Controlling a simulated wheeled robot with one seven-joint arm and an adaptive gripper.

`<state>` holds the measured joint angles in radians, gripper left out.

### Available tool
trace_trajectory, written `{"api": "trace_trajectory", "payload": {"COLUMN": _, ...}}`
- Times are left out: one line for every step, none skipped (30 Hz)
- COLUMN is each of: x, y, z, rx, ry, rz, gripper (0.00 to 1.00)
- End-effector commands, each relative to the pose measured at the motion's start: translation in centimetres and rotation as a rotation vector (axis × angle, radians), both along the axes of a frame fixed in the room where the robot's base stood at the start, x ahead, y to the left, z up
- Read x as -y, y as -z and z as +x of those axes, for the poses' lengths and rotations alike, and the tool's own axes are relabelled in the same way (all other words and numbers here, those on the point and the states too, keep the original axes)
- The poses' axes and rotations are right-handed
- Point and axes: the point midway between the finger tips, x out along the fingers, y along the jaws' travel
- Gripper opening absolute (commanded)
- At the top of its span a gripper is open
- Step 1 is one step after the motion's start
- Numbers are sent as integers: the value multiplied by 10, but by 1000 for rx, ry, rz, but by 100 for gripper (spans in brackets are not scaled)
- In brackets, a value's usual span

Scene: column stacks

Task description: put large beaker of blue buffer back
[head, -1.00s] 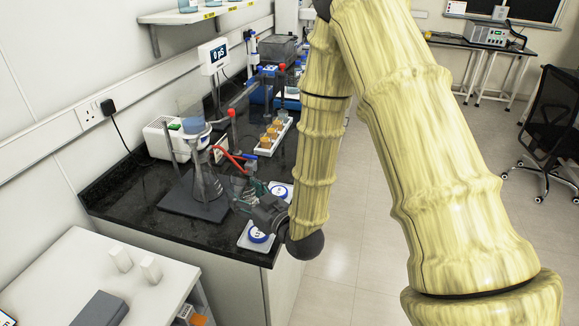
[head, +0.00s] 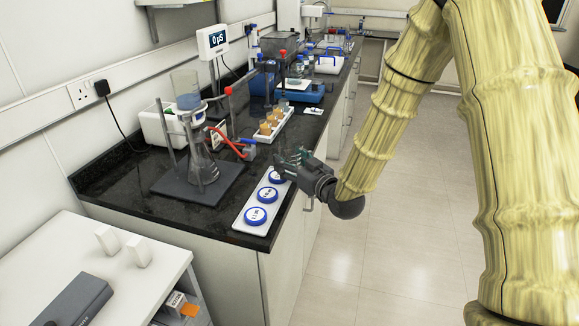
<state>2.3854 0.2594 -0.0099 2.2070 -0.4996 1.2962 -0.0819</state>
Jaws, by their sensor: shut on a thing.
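My gripper (head: 290,160) is at the far end of a white tray (head: 240,226) on the bench's front right corner. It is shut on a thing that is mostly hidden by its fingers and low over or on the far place. It fits the large beaker, but its outline and contents are too small to tell. The tray has round blue-ringed places; the near one (head: 256,216) and the middle one (head: 267,195) are bare. Blue liquid shows in a clear vessel (head: 187,92) atop the stand at left, apart from my gripper.
A dark stand base (head: 172,187) with a conical flask (head: 203,167) stands left of the tray. Red-handled clamp parts (head: 228,140) and a rack of amber-filled vessels (head: 268,127) are behind. The floor right of the bench is clear.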

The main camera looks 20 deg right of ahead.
Motion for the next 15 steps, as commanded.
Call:
{"api": "trace_trajectory", "payload": {"x": 2, "y": 3, "z": 3, "rx": 2, "ry": 0, "rz": -2, "gripper": 32}}
{"api": "trace_trajectory", "payload": {"x": 3, "y": 3, "z": 5, "rx": 1, "ry": 0, "rz": -2, "gripper": 32}}
{"api": "trace_trajectory", "payload": {"x": 4, "y": 3, "z": 6, "rx": 1, "ry": 0, "rz": -2, "gripper": 32}}
{"api": "trace_trajectory", "payload": {"x": 5, "y": 3, "z": 8, "rx": 1, "ry": 0, "rz": -2, "gripper": 32}}
{"api": "trace_trajectory", "payload": {"x": 6, "y": 3, "z": 10, "rx": 1, "ry": 1, "rz": -2, "gripper": 32}}
{"api": "trace_trajectory", "payload": {"x": 7, "y": 2, "z": 14, "rx": 1, "ry": 1, "rz": -3, "gripper": 32}}
{"api": "trace_trajectory", "payload": {"x": 9, "y": 2, "z": 18, "rx": 1, "ry": 1, "rz": -3, "gripper": 32}}
{"api": "trace_trajectory", "payload": {"x": 10, "y": 2, "z": 23, "rx": 0, "ry": 1, "rz": -2, "gripper": 32}}
{"api": "trace_trajectory", "payload": {"x": 11, "y": 3, "z": 30, "rx": -1, "ry": 1, "rz": -3, "gripper": 32}}
{"api": "trace_trajectory", "payload": {"x": 13, "y": 3, "z": 35, "rx": 0, "ry": 1, "rz": -2, "gripper": 32}}
{"api": "trace_trajectory", "payload": {"x": 14, "y": 3, "z": 41, "rx": 1, "ry": 1, "rz": -3, "gripper": 32}}
{"api": "trace_trajectory", "payload": {"x": 16, "y": 4, "z": 49, "rx": 0, "ry": 1, "rz": -3, "gripper": 32}}
{"api": "trace_trajectory", "payload": {"x": 17, "y": 5, "z": 55, "rx": 0, "ry": 1, "rz": -3, "gripper": 32}}
{"api": "trace_trajectory", "payload": {"x": 19, "y": 5, "z": 61, "rx": 0, "ry": 1, "rz": -3, "gripper": 32}}
{"api": "trace_trajectory", "payload": {"x": 21, "y": 6, "z": 69, "rx": 1, "ry": 0, "rz": -3, "gripper": 32}}
